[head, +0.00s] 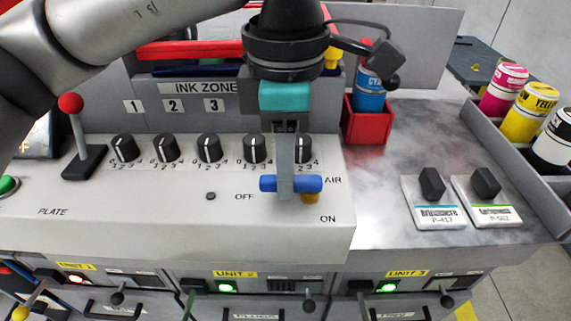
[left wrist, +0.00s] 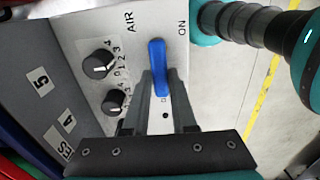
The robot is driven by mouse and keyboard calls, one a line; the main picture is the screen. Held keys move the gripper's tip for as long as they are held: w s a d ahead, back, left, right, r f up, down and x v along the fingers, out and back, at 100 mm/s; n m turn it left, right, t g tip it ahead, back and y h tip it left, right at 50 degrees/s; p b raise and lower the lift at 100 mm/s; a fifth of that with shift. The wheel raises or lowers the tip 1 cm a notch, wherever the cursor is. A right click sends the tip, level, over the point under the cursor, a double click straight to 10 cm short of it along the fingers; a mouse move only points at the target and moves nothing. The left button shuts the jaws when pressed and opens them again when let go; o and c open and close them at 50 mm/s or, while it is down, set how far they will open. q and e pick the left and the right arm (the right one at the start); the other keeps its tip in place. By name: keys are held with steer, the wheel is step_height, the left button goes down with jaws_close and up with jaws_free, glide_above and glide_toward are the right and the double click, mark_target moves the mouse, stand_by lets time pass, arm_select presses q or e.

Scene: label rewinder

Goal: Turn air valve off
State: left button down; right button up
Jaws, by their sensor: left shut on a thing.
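The air valve's blue handle (head: 268,184) lies crosswise on the sloped console, between the OFF and ON labels and beside AIR. Its left end points toward the OFF side. A bit of brass-coloured valve body (head: 310,199) shows under its right end. My left gripper (head: 286,192) comes down from above and is shut on the handle's middle, its finger covering part of it. The left wrist view shows the blue handle (left wrist: 157,62) at the fingertips of the left gripper (left wrist: 162,80). My right gripper is not in view.
A row of black knobs (head: 209,149) lies behind the valve, close to the gripper. A red-knobbed lever (head: 71,104) stands at left. A red holder (head: 367,127) with a blue ink can stands behind right. Two black switches (head: 432,184) sit on the right worktop, otherwise mostly clear.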

arm_select(q)
steer(key=c, duration=0.8)
jaws_free()
steer(key=shift+o, duration=0.4)
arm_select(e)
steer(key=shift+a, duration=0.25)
arm_select(q)
step_height(320, 180, up, 15)
steer(key=p, duration=0.3)
steer(key=shift+r, duration=0.15)
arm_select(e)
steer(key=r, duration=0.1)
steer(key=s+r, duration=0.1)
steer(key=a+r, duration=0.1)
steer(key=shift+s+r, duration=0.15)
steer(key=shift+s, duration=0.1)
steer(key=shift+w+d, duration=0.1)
